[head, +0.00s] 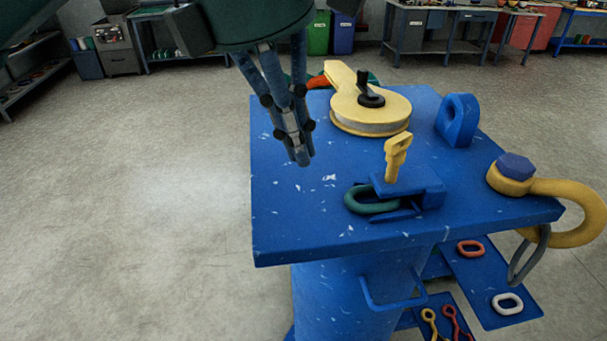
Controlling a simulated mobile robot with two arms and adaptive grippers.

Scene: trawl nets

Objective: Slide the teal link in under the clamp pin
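The teal link (350,203) lies at the blue clamp block (425,188) on the blue bench top. Its rounded left end sticks out and its right part is hidden under the block's upper plate. The yellow clamp pin (397,155) stands upright, slightly tilted, at the top of the block. Whether the link reaches beneath the pin is hidden. My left gripper (302,161) points down above the bench, left of and behind the link and apart from it. Its fingers are together with nothing visible between them. My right gripper is out of view.
A yellow sheave block (370,118) lies at the back of the bench (300,215). A blue lug (458,120) stands at the right, with a yellow shackle (565,190) at the right edge. Lower trays hold several links. The bench's left part is clear.

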